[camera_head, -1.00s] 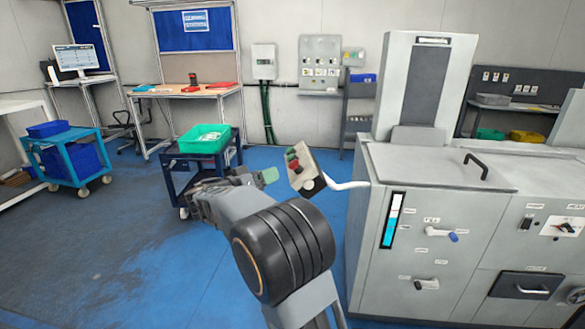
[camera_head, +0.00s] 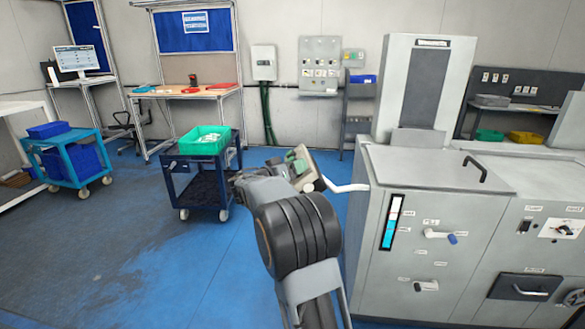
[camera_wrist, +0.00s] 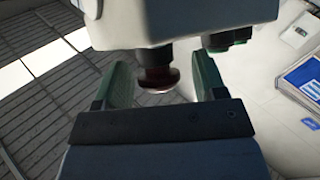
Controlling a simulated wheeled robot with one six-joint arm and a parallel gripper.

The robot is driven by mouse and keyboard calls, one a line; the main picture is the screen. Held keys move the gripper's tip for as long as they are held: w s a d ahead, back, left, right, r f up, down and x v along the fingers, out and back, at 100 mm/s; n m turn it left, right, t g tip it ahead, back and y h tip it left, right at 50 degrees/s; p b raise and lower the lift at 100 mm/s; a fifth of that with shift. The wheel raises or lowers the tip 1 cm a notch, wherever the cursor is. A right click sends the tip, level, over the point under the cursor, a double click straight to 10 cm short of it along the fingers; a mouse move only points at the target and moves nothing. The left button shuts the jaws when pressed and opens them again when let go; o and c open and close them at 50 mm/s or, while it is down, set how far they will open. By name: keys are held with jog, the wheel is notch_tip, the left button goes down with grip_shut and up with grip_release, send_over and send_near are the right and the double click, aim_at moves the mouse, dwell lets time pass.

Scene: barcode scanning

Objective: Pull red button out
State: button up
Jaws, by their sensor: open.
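The red button (camera_wrist: 157,77) shows in the wrist view as a dark red mushroom head on a black stem, under the edge of a pale control box (camera_wrist: 185,20). My gripper (camera_wrist: 164,84) is open, with one green-padded finger on each side of the button. A gap shows between the button and each finger. In the head view, the control box (camera_head: 328,171) sits on a white bent arm beside the machine. My gripper (camera_head: 296,163) is at its left side there, and the red button is hidden.
A green button (camera_wrist: 227,41) sits on the box to the right of the red one. The large grey machine (camera_head: 470,200) stands right of the box. A dark blue cart (camera_head: 203,172) with a green bin (camera_head: 205,138) stands behind my arm.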

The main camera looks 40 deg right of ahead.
jog(key=shift+c, duration=0.4)
grip_shut()
